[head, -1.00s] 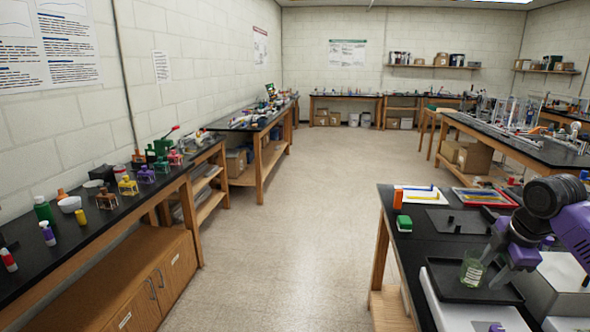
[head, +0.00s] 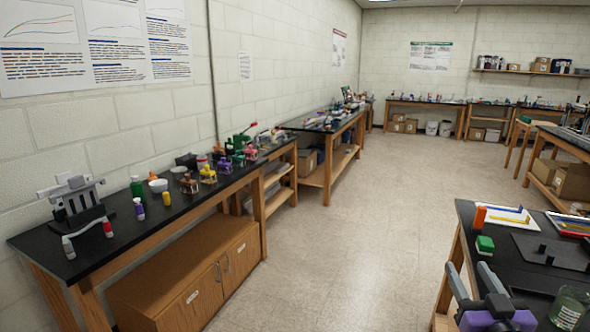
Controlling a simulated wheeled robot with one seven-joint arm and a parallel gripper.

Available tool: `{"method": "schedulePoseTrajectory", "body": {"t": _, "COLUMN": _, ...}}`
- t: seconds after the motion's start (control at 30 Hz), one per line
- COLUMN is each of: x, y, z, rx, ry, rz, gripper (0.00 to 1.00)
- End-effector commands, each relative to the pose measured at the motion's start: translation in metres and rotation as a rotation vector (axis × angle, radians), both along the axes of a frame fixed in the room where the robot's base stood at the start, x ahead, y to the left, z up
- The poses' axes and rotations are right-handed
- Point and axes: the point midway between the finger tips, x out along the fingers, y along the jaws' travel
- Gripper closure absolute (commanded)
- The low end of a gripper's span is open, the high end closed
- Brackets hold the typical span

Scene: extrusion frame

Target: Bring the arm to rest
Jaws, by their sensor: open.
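My gripper (head: 468,269) shows at the bottom right of the head view. Its two grey fingers stand apart with nothing between them, above a purple body. It is in front of the near edge of the right-hand black bench (head: 480,222), as seen in the picture. A glass beaker with greenish contents (head: 568,307) is to the right of my gripper, apart from it. Most of my arm is out of view.
A green block (head: 485,244) and an orange piece (head: 480,216) are on the right-hand bench. The left bench (head: 130,250) carries a grey stand (head: 85,205), bottles and small coloured devices. The floor (head: 350,240) between the benches is clear.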

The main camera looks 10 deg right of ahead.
Motion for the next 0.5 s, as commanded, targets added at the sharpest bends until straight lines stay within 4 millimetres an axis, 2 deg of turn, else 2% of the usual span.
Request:
{"method": "schedulePoseTrajectory", "body": {"t": 0.03, "x": -0.013, "y": 0.016, "z": -0.01, "rx": 0.045, "ry": -0.026, "rz": -0.009, "gripper": 0.5}}
{"method": "schedulePoseTrajectory", "body": {"t": 0.1, "x": -0.032, "y": 0.032, "z": -0.018, "rx": 0.093, "ry": -0.065, "rz": -0.025, "gripper": 0.5}}
{"method": "schedulePoseTrajectory", "body": {"t": 0.27, "x": -0.08, "y": 0.065, "z": -0.037, "rx": 0.176, "ry": -0.122, "rz": -0.057, "gripper": 0.5}}
{"method": "schedulePoseTrajectory", "body": {"t": 0.5, "x": -0.162, "y": 0.111, "z": -0.063, "rx": 0.239, "ry": -0.136, "rz": -0.071, "gripper": 0.5}}
